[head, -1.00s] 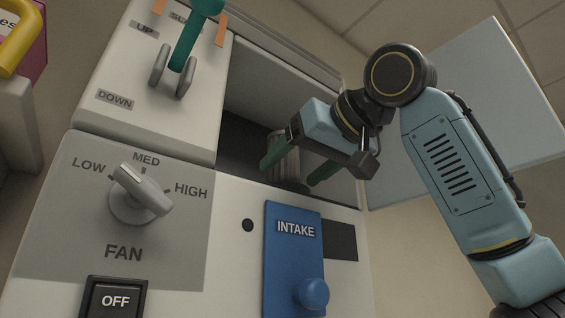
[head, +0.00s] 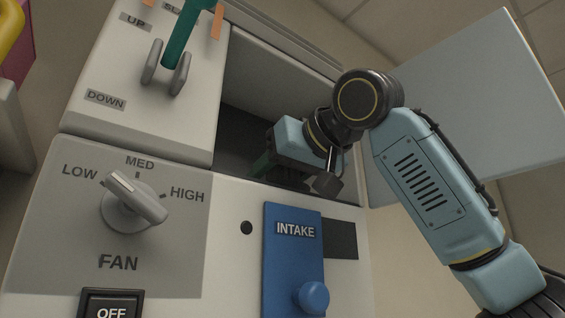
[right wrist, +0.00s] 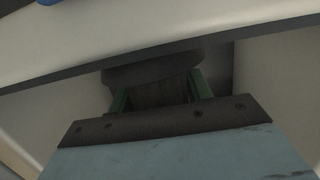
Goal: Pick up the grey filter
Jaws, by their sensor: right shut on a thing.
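The grey filter (right wrist: 154,76) is a ribbed cylinder inside the open compartment (head: 240,118) of the white cabinet. It looks dark in the right wrist view, between the two green fingers. My right gripper (right wrist: 159,93) is shut on it, with a finger on each side. In the head view my right gripper (head: 279,172) reaches into the compartment from the right, and its body hides most of the filter. My left gripper is not in view.
The compartment's pale door (head: 480,90) stands open at the right. Below the opening are a blue INTAKE slide (head: 294,258) and a dark slot (head: 340,238). A fan knob (head: 135,203), an OFF switch (head: 110,304) and a green-handled lever (head: 178,45) are at the left.

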